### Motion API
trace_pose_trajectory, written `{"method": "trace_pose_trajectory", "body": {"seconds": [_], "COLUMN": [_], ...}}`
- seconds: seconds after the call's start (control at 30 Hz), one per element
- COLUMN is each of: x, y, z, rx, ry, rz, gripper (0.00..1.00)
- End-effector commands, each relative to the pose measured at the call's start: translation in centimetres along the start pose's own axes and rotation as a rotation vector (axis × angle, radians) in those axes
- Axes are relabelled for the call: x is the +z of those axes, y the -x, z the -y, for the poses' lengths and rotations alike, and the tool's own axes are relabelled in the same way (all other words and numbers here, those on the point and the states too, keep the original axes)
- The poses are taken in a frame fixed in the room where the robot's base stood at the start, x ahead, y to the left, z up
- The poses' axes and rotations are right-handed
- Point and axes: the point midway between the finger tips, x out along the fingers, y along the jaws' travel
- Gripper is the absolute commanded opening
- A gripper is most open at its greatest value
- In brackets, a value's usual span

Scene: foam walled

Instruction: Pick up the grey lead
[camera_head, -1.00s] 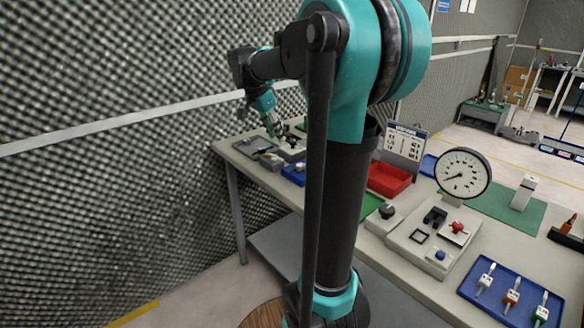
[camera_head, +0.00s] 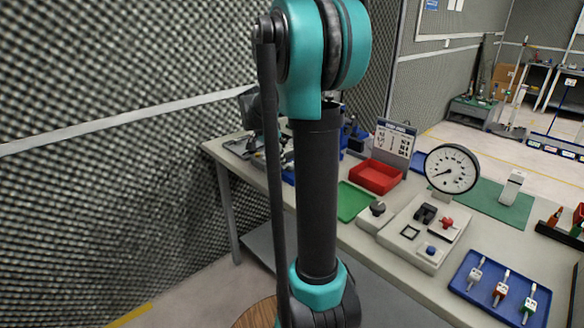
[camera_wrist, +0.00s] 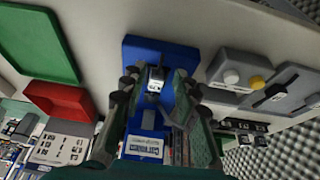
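My gripper (camera_wrist: 157,84) is open in the wrist view, its two fingers apart and pointing at a blue tray (camera_wrist: 133,52). A small grey piece (camera_wrist: 155,82) shows between the fingers, in or over that tray. It may be the grey lead, but I cannot tell for sure, nor whether the fingers touch it. In the head view my arm hides the gripper and most of that tray. Another blue tray (camera_head: 462,280) at the front right holds three small pieces with pale, red and green parts.
A red bin (camera_head: 375,177) and green tray (camera_head: 353,201) stand mid-bench; they show at left in the wrist view. A dial gauge (camera_head: 452,170) and a switch panel (camera_head: 400,234) stand further right. Grey boxes (camera_wrist: 240,72) lie right of the tray in the wrist view. A foam wall is close behind.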

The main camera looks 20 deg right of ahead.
Motion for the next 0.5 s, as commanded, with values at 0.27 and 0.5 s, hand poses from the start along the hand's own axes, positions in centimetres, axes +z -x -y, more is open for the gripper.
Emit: {"method": "trace_pose_trajectory", "body": {"seconds": [0.27,0.5], "x": [-0.4,-0.4], "y": [-3.5,-3.9], "z": [0.1,0.1], "rx": [0.0,0.0], "ry": [-0.001,0.001], "rz": [0.0,0.0], "gripper": [0.3,0.3]}}
